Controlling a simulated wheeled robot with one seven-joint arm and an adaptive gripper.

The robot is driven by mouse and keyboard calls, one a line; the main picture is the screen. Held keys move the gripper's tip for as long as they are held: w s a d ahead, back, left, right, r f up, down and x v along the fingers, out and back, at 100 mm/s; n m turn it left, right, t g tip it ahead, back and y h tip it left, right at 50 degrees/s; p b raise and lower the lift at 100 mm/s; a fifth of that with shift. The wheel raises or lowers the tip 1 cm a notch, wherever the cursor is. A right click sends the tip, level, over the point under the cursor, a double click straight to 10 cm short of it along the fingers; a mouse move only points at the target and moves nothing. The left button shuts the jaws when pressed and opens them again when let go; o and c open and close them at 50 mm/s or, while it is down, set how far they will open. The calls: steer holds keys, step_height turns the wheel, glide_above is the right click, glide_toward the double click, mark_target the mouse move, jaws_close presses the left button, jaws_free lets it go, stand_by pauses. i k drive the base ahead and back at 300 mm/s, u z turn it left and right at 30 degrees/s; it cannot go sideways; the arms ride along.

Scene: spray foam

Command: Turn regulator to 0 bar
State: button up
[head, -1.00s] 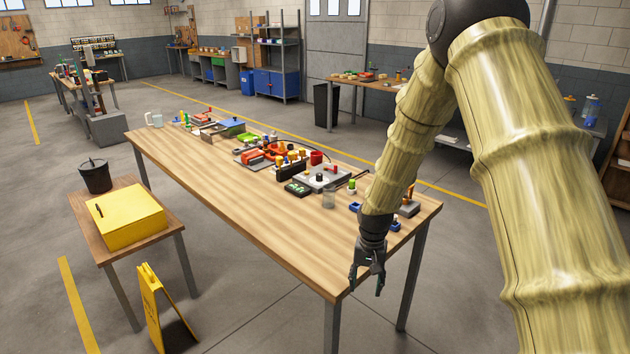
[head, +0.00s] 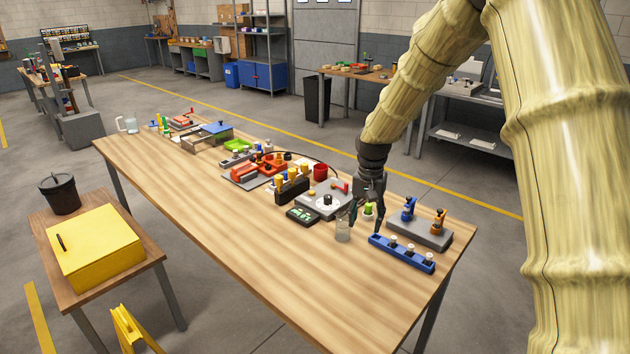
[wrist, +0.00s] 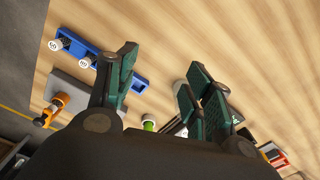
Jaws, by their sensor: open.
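A grey box with a black knob on a white round dial (head: 327,200) lies on the long wooden table, just left of my gripper in the head view. It looks like the regulator, but its markings are too small to read. A red lever or handle shows at its far right corner. My gripper (head: 366,216) is open and empty, pointing down above the table between the grey box and a blue rack. In the wrist view my gripper (wrist: 160,92) has its green-padded fingers spread apart with bare wood between them. The dial cannot be made out in the wrist view.
A blue rack (head: 401,254) with white-capped pieces and a grey plate (head: 420,234) with blue and orange parts lie to the right. The table's front is clear.

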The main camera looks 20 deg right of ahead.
mark_target(328, 198)
steer(key=i, duration=0.95)
